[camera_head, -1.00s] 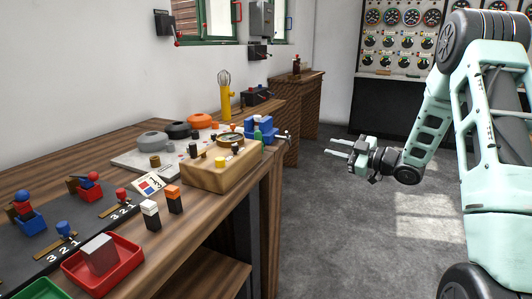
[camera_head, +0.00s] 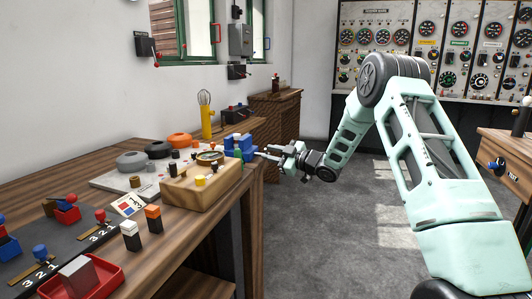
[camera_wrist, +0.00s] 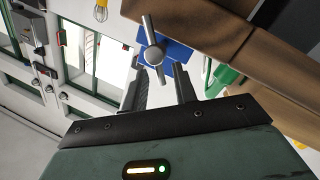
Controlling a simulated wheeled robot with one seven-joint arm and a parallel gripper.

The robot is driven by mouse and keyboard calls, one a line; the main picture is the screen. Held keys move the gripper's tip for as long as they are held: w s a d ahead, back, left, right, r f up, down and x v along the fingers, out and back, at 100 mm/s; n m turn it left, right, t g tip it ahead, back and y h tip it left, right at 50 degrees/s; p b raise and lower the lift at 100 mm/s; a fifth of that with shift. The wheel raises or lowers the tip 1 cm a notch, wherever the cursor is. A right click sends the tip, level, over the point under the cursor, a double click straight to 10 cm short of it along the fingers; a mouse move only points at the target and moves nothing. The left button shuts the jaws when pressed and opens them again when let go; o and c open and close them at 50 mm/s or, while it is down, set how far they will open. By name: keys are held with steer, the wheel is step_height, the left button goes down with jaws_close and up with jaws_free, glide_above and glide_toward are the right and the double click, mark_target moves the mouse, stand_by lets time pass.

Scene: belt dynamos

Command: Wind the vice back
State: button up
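The blue vice (camera_head: 248,154) is at the right end of the workbench in the head view. In the wrist view its blue body (camera_wrist: 182,55) sits behind a silver screw end with a cross bar, the vice handle (camera_wrist: 154,54). My gripper (camera_head: 262,153) is level with the vice, close to its right side. The handle's round end lies just ahead of the fingertips. I cannot tell whether they touch.
A wooden block with knobs (camera_head: 190,192) stands on the workbench (camera_head: 95,160) left of the vice. A green item (camera_wrist: 222,80) is right of the fingers in the wrist view. Floor (camera_head: 330,230) right of the bench is clear. Another wooden bench (camera_head: 512,148) is at the right edge.

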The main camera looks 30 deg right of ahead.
steer(key=shift+x, duration=1.25)
jaws_close()
steer(key=shift+a+f+n+b, duration=0.1)
steer(key=shift+f+n+b, duration=0.15)
steer(key=shift+b, duration=0.4)
